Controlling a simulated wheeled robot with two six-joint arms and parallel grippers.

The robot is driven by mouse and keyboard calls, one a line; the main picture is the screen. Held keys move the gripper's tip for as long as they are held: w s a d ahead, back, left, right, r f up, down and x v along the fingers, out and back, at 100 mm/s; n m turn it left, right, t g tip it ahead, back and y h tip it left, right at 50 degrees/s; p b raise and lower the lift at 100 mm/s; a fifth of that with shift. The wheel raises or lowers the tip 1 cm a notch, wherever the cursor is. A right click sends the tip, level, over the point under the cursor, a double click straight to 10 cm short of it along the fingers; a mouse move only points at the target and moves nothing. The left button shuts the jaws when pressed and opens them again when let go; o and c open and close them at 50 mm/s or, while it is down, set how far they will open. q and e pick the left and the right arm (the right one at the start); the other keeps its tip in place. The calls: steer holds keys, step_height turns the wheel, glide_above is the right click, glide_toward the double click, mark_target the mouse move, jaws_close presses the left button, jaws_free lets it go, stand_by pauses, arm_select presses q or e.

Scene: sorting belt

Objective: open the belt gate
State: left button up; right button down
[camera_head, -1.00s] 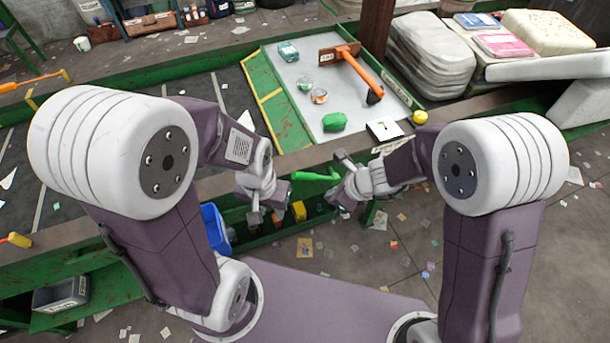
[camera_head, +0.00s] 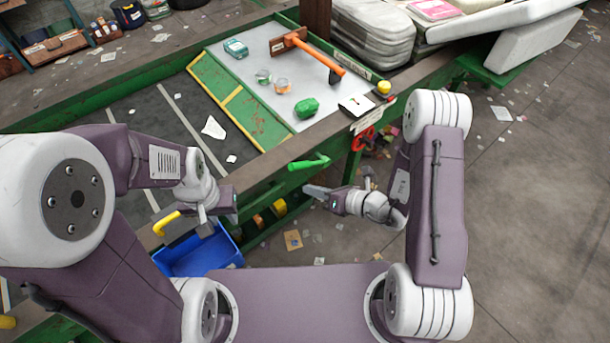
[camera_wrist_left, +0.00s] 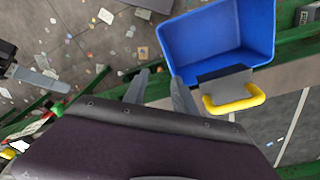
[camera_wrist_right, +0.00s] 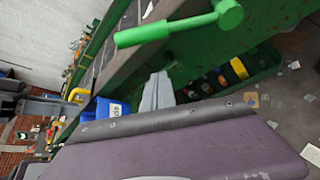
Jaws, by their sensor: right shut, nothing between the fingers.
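A green lever handle (camera_head: 309,163) sticks out from the front of the belt frame; it is large in the right wrist view (camera_wrist_right: 170,28). A green panel with yellow edges (camera_head: 240,105) lies across the dark belt (camera_head: 150,125); I cannot tell whether it is the gate. My right gripper (camera_head: 312,191) is shut and empty, below the green handle and apart from it. My left gripper (camera_head: 212,222) is open and empty, near a yellow handle (camera_head: 166,223). In the left wrist view its fingers (camera_wrist_left: 160,90) are apart, beside the yellow handle's grey plate (camera_wrist_left: 225,88).
A blue bin (camera_head: 225,247) sits below the frame by my left gripper. A pale tray (camera_head: 245,65) holds an orange-handled tool (camera_head: 318,57), a green lump (camera_head: 307,106) and small containers. A yellow knob (camera_head: 383,87) is on the right. Floor at right is largely open.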

mark_target(315, 163)
steer(key=w+p, duration=0.1)
steer(key=w+a+r, duration=0.1)
steer(key=w+p, duration=0.1)
steer(key=w, duration=0.1)
steer(key=shift+a+r+p, duration=0.25)
steer(key=shift+p, duration=0.05)
steer(key=shift+w, duration=0.1)
steer(key=r, duration=0.1)
steer(key=w+d+r+m+y+p, duration=0.1)
steer(key=d+r+m, duration=0.1)
steer(key=shift+w+d+r+y+p, duration=0.2)
steer(key=shift+w+r+y+p, duration=0.1)
steer(key=shift+r+p, duration=0.05)
